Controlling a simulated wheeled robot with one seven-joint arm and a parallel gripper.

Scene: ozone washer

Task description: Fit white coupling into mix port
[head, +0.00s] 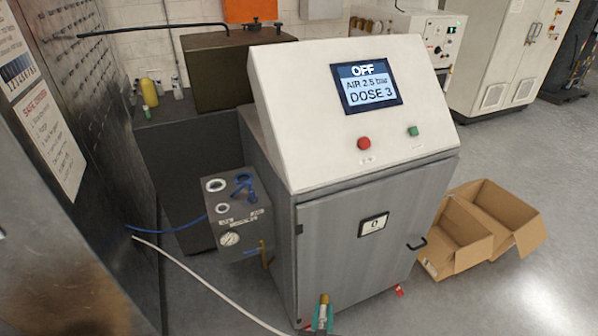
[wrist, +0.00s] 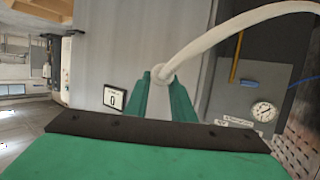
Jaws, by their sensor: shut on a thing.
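My gripper (head: 322,318) is low in front of the grey cabinet door, its green fingers upright. In the wrist view the gripper (wrist: 160,80) is shut on the end of a white hose (wrist: 225,27); the coupling itself is mostly hidden between the fingers. In the head view a small tan-brass piece (head: 325,299) shows at the fingertips. The grey port box (head: 246,238) is on the cabinet's left side, up and left of my gripper and apart from it. It has two white-ringed round ports on top, an upper one (head: 216,185) and a lower one (head: 222,208). Their labels are too small to read.
A blue fitting (head: 243,187) stands beside the ports.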

